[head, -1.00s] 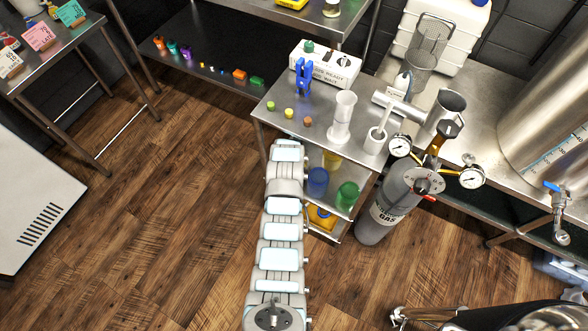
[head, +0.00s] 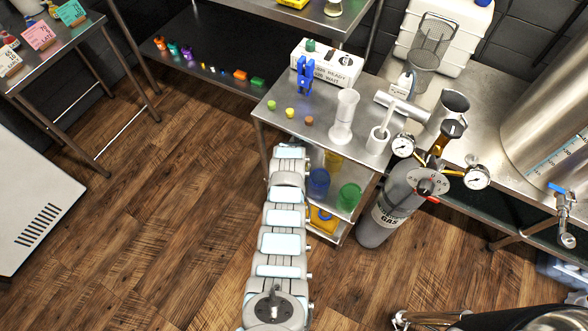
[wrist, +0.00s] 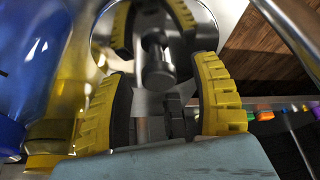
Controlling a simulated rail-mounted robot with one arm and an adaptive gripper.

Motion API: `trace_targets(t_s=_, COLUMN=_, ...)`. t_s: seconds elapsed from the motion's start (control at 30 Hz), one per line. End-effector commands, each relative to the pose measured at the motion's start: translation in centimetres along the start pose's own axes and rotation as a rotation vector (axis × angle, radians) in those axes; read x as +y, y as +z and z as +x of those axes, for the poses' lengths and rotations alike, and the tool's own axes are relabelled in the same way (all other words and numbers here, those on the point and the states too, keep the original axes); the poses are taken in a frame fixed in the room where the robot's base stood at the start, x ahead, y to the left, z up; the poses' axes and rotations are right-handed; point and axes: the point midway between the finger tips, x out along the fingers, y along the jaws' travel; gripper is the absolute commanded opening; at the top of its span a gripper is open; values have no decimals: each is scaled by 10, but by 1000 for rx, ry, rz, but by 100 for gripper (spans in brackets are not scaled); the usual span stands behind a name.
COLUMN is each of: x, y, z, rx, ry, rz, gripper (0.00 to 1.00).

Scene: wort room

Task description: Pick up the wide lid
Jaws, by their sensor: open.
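The wide lid (wrist: 204,32) appears in the wrist view as a shiny round metal disc with a dark knob (wrist: 158,68) at its middle. My gripper (wrist: 160,88) is open, its two yellow-backed fingers on either side of the knob and apart from it. The lid mirrors the fingers near its top. Whether the fingertips touch the lid I cannot tell. In the head view my arm reaches to the steel cart's lower shelf; the gripper and lid are hidden there.
A blue jar (wrist: 28,70) and a yellow jar (wrist: 70,75) stand close at left in the wrist view. A green jar (head: 349,196) is on the same shelf. The cart top (head: 276,118) lies above, bearing several items. A gas cylinder (head: 388,212) stands to the right.

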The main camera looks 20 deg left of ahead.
Motion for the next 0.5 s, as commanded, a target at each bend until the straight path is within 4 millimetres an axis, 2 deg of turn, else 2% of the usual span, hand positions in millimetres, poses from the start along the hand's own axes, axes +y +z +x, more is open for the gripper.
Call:
trace_targets(t_s=0.07, x=0, y=0, z=0, rx=0, ry=0, rz=0, gripper=64)
trace_targets(t_s=0.3, x=0, y=0, z=0, rx=-1, ry=0, rz=0, gripper=0)
trace_targets(t_s=0.5, x=0, y=0, z=0, rx=-1, ry=0, rz=0, gripper=0)
